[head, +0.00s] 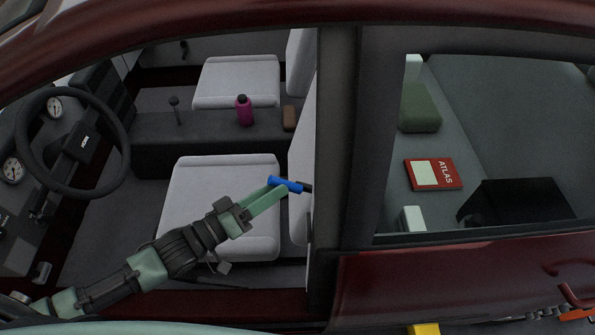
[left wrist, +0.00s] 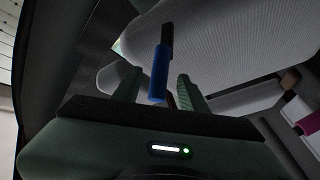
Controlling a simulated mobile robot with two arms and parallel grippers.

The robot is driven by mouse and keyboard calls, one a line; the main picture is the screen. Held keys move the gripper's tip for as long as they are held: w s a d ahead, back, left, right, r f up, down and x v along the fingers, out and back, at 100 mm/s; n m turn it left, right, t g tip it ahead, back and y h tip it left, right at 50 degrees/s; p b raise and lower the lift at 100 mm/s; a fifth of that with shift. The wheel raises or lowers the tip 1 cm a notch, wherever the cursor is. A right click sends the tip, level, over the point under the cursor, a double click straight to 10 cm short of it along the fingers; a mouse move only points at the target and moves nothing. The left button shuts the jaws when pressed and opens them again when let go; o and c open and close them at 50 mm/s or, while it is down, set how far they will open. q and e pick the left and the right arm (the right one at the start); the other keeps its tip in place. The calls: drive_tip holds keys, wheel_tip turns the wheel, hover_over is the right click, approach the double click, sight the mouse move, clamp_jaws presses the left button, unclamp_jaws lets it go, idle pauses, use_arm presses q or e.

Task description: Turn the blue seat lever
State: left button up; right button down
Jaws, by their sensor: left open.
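The blue seat lever (head: 286,184) is a short blue bar with a dark end at the side of the near grey seat (head: 225,190), by its backrest. In the left wrist view the blue lever (left wrist: 159,72) stands between the two green fingers. My left gripper (head: 269,191) reaches in from the left, over the near seat cushion. Its fingers are open, one on each side of the lever, and gaps show between them and it in the wrist view (left wrist: 160,88). The lever's root is partly hidden. My right gripper is not in view.
The dark door pillar (head: 345,130) stands just right of the lever, and the near backrest (head: 301,160) is close beside it. A steering wheel (head: 72,143) is at the left. A magenta bottle (head: 244,111) stands on the console (head: 205,135) behind the seat.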

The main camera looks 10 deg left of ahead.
sight(296, 187)
use_arm(q)
drive_tip(key=p+x, duration=0.1)
drive_tip(key=x, duration=0.5)
drive_tip(key=shift+w+d+r, duration=0.1)
drive_tip(key=shift+w+d, duration=0.1)
drive_tip(key=shift+c, duration=0.6)
clamp_jaws()
idle(0.7)
